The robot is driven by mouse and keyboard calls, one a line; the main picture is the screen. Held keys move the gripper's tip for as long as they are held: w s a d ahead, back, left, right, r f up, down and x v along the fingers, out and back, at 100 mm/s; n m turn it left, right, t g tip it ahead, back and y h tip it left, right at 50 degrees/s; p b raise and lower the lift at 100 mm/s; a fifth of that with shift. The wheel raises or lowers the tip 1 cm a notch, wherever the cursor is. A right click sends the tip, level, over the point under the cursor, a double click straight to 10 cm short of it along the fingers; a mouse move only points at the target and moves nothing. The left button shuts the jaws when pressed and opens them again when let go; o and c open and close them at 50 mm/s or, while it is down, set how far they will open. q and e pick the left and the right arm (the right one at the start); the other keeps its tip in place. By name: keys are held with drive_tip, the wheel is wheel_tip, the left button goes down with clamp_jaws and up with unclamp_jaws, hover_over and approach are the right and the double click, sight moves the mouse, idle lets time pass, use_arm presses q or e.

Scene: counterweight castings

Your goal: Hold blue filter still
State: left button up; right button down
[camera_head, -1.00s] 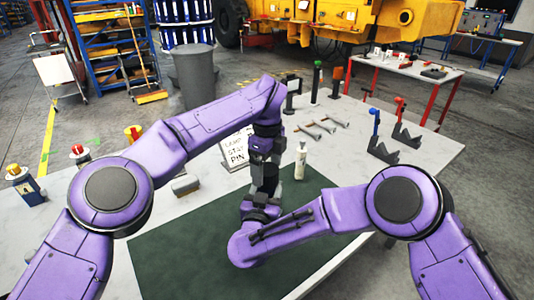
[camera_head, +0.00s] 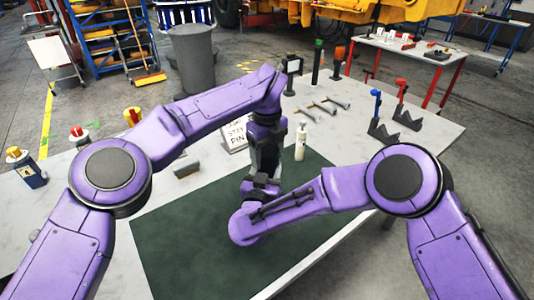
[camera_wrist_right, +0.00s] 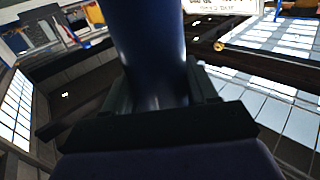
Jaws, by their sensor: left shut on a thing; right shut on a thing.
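The blue filter (camera_wrist_right: 152,40) is a dark blue cylinder in the right wrist view, standing up between the fingers of my right gripper (camera_wrist_right: 155,100). In the head view the right gripper (camera_head: 262,184) points away from me over the green mat (camera_head: 190,245), shut on the filter. My left gripper (camera_head: 267,150) points down just above and behind it, shut on the same dark upright piece. The two grippers and my arms hide most of the filter in the head view, and its lower end cannot be seen.
A white bottle (camera_head: 300,142) stands just right of the grippers. A lettered sign (camera_head: 236,134) is behind them. A grey block (camera_head: 187,167) lies to the left. Tools (camera_head: 325,105) and dark stands with blue and red tops (camera_head: 378,118) are at the back right.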

use_arm(q)
drive_tip(key=m, duration=0.9)
drive_tip(key=shift+m, duration=0.3)
drive_tip(key=m, duration=0.2)
drive_tip(key=shift+m, duration=0.4)
drive_tip(key=m, duration=0.4)
drive_tip(key=shift+m, duration=0.3)
drive_tip(key=o, duration=1.2)
drive_tip(key=shift+c, duration=0.2)
drive_tip(key=shift+r, duration=2.25)
drive_tip(key=shift+c, duration=0.3)
